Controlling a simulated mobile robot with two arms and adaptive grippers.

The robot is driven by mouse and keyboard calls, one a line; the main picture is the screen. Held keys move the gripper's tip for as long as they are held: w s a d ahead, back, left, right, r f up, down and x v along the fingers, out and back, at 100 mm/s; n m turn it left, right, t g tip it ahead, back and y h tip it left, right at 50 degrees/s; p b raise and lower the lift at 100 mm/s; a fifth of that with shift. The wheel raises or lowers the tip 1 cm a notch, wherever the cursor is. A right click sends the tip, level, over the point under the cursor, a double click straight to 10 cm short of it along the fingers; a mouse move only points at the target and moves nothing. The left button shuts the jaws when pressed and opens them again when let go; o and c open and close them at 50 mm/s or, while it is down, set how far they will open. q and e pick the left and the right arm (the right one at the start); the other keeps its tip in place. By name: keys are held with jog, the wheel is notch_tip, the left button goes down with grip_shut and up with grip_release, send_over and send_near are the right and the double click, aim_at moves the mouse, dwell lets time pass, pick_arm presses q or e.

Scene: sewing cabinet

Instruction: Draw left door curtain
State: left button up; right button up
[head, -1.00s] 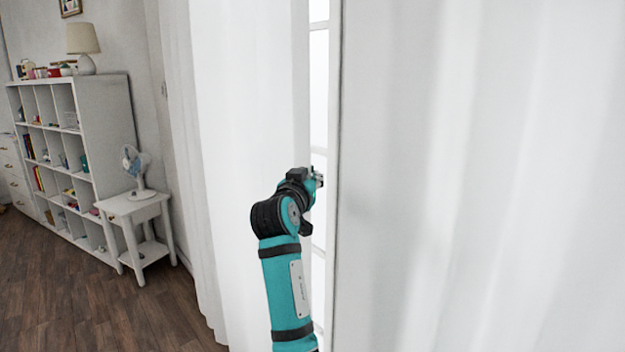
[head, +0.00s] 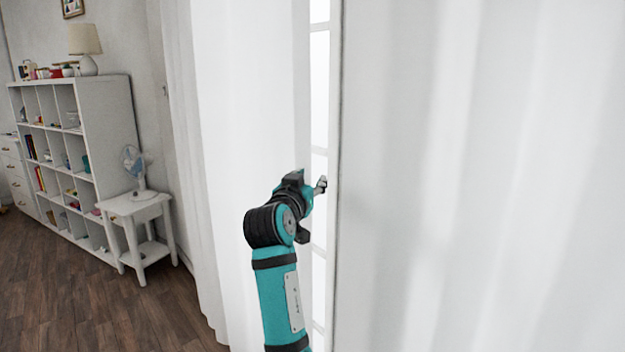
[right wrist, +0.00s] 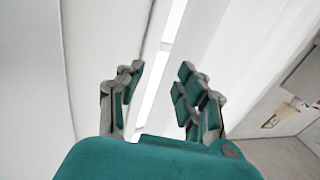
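The left curtain (head: 250,90) is a white, softly folded panel that hangs from the top of the head view to the floor. The right curtain (head: 490,150) is a large white panel close by on the right. A bright narrow strip of glazed door (head: 319,80) shows between them. My right gripper (head: 321,185) is in front of this strip, near the left curtain's inner edge. In the right wrist view my right gripper (right wrist: 160,80) has its fingers apart and nothing between them but the bright gap and white cloth. My left gripper is not in view.
A white cubby shelf (head: 105,130) with a lamp (head: 86,45) stands at the left. A small white side table (head: 135,205) with a fan (head: 135,165) is beside it. Bare wooden floor (head: 90,310) lies in front of them.

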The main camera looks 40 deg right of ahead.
jog(key=v, duration=0.9)
